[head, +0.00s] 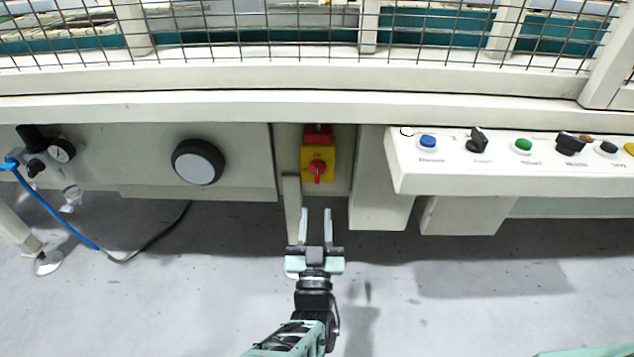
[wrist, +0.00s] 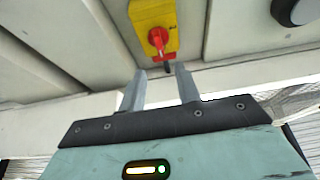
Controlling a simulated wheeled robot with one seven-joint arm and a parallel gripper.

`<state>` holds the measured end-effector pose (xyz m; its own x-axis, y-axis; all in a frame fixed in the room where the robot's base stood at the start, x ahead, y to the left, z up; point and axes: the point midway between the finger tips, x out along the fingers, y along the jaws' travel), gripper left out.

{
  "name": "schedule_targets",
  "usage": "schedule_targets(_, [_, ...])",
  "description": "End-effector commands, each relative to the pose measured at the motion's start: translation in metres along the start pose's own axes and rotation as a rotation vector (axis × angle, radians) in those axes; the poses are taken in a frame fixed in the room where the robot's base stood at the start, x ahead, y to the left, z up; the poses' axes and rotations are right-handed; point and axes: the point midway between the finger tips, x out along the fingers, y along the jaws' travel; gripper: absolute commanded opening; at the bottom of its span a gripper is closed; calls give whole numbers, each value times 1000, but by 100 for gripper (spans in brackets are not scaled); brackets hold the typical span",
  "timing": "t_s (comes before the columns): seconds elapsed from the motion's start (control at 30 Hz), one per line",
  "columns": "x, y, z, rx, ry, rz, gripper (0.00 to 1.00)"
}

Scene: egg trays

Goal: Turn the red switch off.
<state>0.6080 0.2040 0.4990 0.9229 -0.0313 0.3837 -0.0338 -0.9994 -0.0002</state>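The red switch (head: 317,169) is a red rotary knob on a yellow plate (head: 318,152) on the machine's front, in the head view. It also shows in the wrist view (wrist: 158,39), near the top middle. The small writing around the knob is too small to read. My gripper (head: 316,212) is just below the switch in the head view, fingers pointing toward it. In the wrist view its fingertips (wrist: 160,71) are apart with nothing between them. The gripper is open and does not appear to touch the knob.
A white control panel (head: 500,178) with several coloured buttons juts out to the right. A round black and white dial (head: 198,162) sits to the left. A pale upright post (head: 292,205) stands close left of the gripper. A gauge with a blue hose (head: 60,212) is far left.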

Motion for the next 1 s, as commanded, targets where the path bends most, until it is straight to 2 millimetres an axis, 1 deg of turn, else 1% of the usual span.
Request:
schedule_targets(0.03, [11, 0, 1, 0, 3, 2, 33])
schedule_targets(0.2, [46, 0, 2, 1, 1, 1, 33])
schedule_targets(0.4, [77, 0, 1, 1, 0, 1, 33])
schedule_targets(0.5, [86, 0, 1, 0, 0, 1, 33])
schedule_targets(0.6, [91, 0, 1, 0, -2, 0, 33])
schedule_targets(0.87, [93, 0, 0, 0, -2, 0, 33])
schedule_targets(0.9, [92, 0, 0, 0, -2, 0, 30])
schedule_targets(0.97, [92, 0, 0, 0, -2, 0, 13])
schedule_targets(1.0, [92, 0, 0, 0, -2, 0, 2])
